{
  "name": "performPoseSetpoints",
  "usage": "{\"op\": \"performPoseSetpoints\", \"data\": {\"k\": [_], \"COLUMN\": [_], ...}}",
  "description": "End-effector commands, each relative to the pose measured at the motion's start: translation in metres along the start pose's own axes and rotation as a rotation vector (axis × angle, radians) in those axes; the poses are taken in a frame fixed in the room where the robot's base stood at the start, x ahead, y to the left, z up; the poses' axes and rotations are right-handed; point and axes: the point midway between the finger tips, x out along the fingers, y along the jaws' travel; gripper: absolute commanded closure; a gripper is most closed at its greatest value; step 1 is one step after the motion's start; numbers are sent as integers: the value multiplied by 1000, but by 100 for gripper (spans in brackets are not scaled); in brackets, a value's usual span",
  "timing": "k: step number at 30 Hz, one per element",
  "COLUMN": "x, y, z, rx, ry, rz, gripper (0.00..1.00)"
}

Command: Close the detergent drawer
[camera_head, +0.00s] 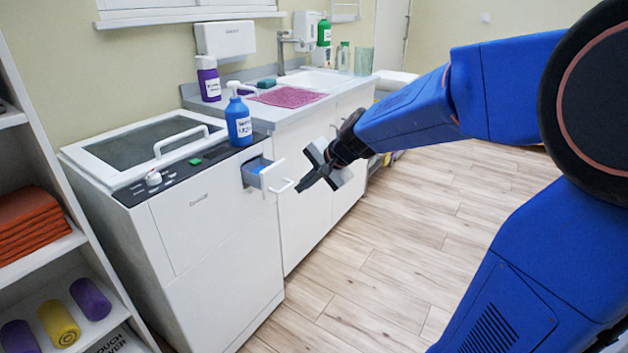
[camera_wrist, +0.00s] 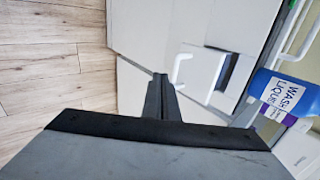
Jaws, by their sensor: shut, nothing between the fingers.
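The detergent drawer (camera_head: 265,175) sticks out of the upper right front of the white washing machine (camera_head: 215,235). It is open, with blue showing inside and a white loop handle on its front. In the wrist view the drawer's handle (camera_wrist: 181,70) shows just beyond the fingertips. My gripper (camera_head: 303,187) is shut and empty, just right of the handle in the head view, and its fingers also show in the wrist view (camera_wrist: 160,80). I cannot tell whether the fingertips touch the handle.
A blue pump bottle (camera_head: 239,122) labelled as wash liquid stands on the machine top above the drawer. A sink counter (camera_head: 265,115) with a purple bottle (camera_head: 208,80) and pink cloth (camera_head: 287,97) adjoins it. Shelves (camera_head: 45,240) stand left. The wooden floor (camera_head: 420,230) is clear.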

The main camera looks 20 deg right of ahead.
Motion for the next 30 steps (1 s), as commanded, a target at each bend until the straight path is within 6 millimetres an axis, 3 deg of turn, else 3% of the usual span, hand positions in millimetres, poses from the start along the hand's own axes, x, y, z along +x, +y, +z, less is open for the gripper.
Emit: {"op": "performPoseSetpoints", "data": {"k": [7,22,30], "x": [19,24,55], "y": [-15,-20,-54], "z": [0,0,2], "rx": [-1,-1,-3], "ry": [0,0,-2], "rz": [0,0,1], "gripper": [100,100,100]}}
